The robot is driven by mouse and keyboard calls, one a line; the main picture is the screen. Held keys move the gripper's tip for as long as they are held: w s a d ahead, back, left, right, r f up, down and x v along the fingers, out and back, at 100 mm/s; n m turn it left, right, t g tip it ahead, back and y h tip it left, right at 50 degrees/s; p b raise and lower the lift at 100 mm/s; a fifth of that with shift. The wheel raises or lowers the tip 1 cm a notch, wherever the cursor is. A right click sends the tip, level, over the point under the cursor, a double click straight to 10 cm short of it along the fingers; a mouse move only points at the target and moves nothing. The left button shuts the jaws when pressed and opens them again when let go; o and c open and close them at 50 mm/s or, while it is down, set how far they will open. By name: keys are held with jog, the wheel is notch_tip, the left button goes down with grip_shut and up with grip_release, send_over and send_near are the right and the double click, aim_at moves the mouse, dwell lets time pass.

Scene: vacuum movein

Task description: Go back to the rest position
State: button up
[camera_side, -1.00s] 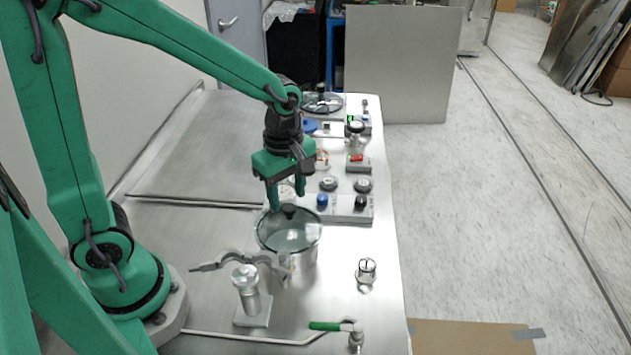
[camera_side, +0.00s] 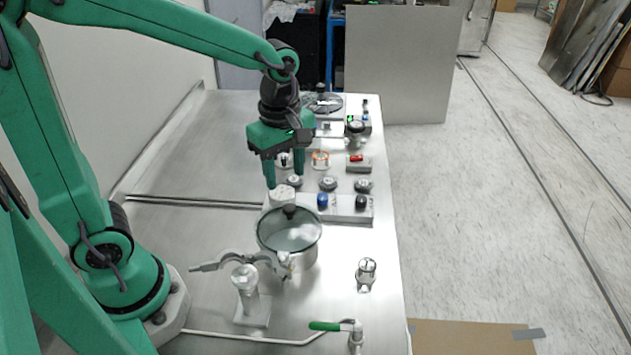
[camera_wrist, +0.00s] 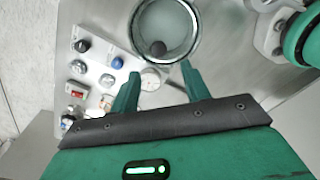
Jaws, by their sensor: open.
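My gripper (camera_side: 285,183) is green with two fingers pointing down. It is open, with nothing between its fingers, and hangs above the back edge of a round steel pot with a glass lid (camera_side: 290,232).
A panel with blue and black knobs (camera_side: 348,208) stands behind the pot. A clamp arm on a steel post (camera_side: 247,290) is in front of it. A green-handled valve (camera_side: 335,326) and a small steel fitting (camera_side: 366,273) are at the front right. The back left tabletop (camera_side: 200,150) is clear.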

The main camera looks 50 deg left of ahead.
jog(key=s+a+r+m+t, duration=0.4)
jog(key=s+r+m, duration=0.3)
jog(key=m, duration=1)
jog(key=shift+s+m+t, duration=0.4)
jog(key=shift+s+t, duration=0.4)
jog(key=shift+s, duration=0.3)
